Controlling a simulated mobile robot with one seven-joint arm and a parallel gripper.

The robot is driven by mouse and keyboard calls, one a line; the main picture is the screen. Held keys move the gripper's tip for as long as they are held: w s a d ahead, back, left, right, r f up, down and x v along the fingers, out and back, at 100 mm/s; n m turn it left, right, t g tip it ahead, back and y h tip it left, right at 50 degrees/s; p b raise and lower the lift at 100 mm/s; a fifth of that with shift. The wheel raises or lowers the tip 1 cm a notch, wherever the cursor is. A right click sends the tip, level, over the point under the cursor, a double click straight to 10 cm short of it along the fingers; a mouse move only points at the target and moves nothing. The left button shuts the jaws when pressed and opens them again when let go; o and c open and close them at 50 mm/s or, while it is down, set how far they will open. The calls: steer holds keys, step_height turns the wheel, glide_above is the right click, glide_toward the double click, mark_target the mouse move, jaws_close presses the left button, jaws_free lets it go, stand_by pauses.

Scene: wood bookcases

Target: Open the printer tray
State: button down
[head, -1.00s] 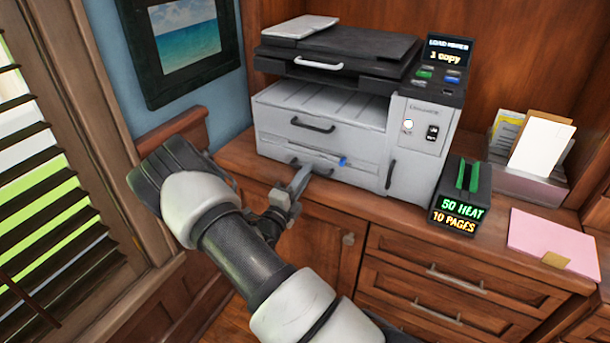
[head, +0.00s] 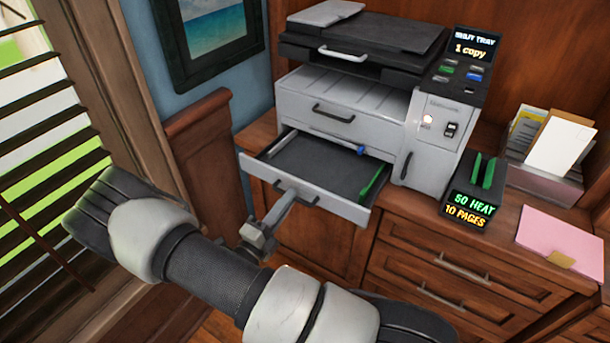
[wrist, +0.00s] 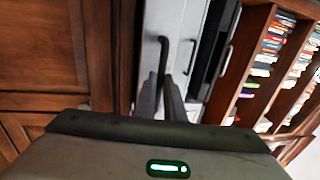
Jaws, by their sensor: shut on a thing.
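The grey and black printer (head: 355,95) stands on the wooden cabinet top. Its lower tray (head: 325,170) is pulled out toward me, showing a dark empty floor with a green guide (head: 373,183) on the right side. My gripper (head: 287,192) is shut on the dark handle (head: 308,201) at the left part of the tray's front. In the wrist view the fingers (wrist: 168,98) reach to the handle (wrist: 163,55), seen turned sideways. The fingertips' exact contact is partly hidden. The printer screen (head: 474,47) shows "1 copy" under a line that seems to read "input tray".
A paper holder (head: 550,150) and pink papers (head: 562,237) lie farther right. Cabinet drawers (head: 455,262) are below. A window with blinds (head: 45,150) is at left.

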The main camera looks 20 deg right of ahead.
steer(key=r+v, duration=0.1)
steer(key=v, duration=0.7)
steer(key=shift+s+a+r+p, duration=0.25)
steer(key=shift+s+a+p, duration=0.05)
steer(key=shift+s+a, duration=0.1)
steer(key=c, duration=2.2)
jaws_free()
steer(key=shift+o, duration=0.2)
steer(key=v, duration=1.7)
steer(key=shift+a, duration=0.15)
steer(key=shift+s, duration=0.1)
